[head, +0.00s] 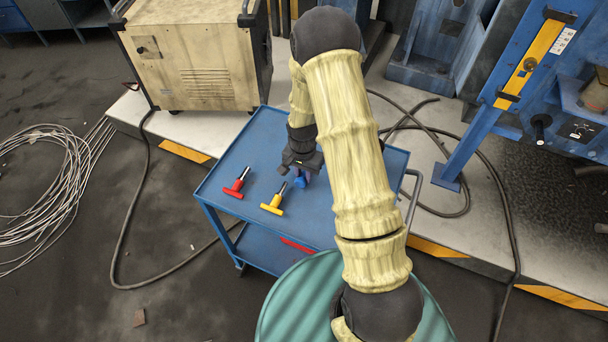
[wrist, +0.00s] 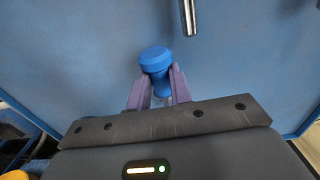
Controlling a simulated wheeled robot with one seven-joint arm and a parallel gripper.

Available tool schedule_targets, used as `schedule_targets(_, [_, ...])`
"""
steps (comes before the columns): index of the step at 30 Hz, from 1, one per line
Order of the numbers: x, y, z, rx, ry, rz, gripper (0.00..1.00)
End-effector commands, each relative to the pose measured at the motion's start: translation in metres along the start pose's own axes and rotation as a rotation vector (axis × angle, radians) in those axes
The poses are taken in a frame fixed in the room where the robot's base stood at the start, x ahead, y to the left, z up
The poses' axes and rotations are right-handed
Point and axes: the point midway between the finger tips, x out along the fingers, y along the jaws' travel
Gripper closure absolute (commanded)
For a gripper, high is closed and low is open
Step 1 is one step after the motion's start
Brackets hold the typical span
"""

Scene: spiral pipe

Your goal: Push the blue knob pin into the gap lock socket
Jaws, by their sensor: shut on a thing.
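The blue knob pin (wrist: 155,58) sits between the two purple fingers of my gripper (wrist: 158,78) in the wrist view, with its round blue head clear of the fingertips. In the head view, my gripper (head: 302,173) is low over the blue cart top, and a small part of the blue knob (head: 301,182) shows below it. My gripper is shut on the knob. Whether the pin still touches the cart top, I cannot tell. I cannot clearly make out the gap lock socket in either view.
A red T-handle pin (head: 235,187) and a yellow T-handle pin (head: 273,204) lie on the blue cart (head: 225,208), left of my gripper. Blue machinery with a slanted post (head: 500,100) stands at right. A beige box (head: 195,55) stands behind; a green drum (head: 290,300) is in front.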

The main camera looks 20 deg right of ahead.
Motion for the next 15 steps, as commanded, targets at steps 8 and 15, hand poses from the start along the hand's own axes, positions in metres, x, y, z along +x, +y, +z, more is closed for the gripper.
schedule_targets(8, [-0.034, 0.0, -0.001, 0.0, 0.005, -0.003, 1.0])
schedule_targets(15, [-0.077, 0.0, -0.001, 0.0, 0.004, -0.003, 1.0])
